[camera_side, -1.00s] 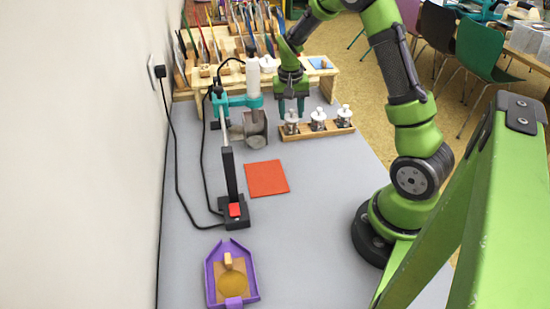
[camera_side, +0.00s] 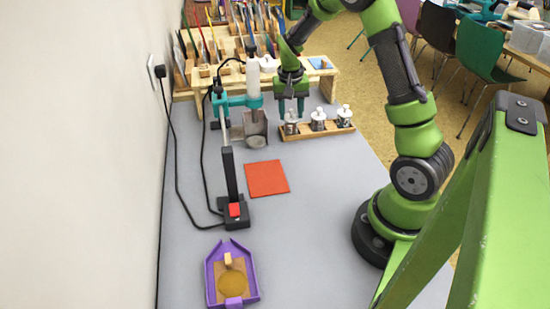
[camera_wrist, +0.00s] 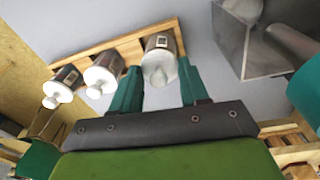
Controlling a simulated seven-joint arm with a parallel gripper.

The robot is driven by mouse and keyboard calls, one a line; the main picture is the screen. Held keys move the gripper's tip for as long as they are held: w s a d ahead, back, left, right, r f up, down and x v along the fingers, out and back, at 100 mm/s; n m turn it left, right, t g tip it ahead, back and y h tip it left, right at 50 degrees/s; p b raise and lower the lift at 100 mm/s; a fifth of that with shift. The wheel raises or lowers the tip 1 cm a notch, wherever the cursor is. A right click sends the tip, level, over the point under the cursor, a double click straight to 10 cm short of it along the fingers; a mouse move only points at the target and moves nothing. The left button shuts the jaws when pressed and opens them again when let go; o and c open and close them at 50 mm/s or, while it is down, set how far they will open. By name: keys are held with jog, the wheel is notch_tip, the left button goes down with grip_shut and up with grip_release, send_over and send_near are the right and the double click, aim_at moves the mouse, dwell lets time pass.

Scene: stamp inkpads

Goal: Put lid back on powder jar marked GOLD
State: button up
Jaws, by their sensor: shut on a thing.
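A wooden rack (camera_side: 328,133) holds three metal jars with pale knobbed lids: a left jar (camera_side: 291,128), a middle jar (camera_side: 318,124) and a right jar (camera_side: 344,121). Their labels are too small to read, so I cannot tell which is marked GOLD. My gripper (camera_side: 291,117) points down over the left jar, one finger on each side, shut on its lid (camera_wrist: 158,71). In the wrist view this jar (camera_wrist: 160,45) stands between the two teal fingers of my gripper (camera_wrist: 160,72). The lid looks on or very close to the jar's top.
A metal box-like guard (camera_side: 256,128) under a teal-clamped tool (camera_side: 253,85) stands close left of the rack. An orange-red pad (camera_side: 267,178) lies nearer on the grey table. A purple tray (camera_side: 212,275) is at the front. A wooden brush rack (camera_side: 190,88) stands behind.

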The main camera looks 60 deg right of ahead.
jog(key=shift+f, duration=0.1)
dwell(0.7)
jog(key=o, duration=1.6)
jog(key=shift+c, duration=0.2)
jog(key=shift+r, duration=3.5)
grip_shut()
jog(key=shift+f, duration=0.4)
jog(key=shift+f, duration=1.9)
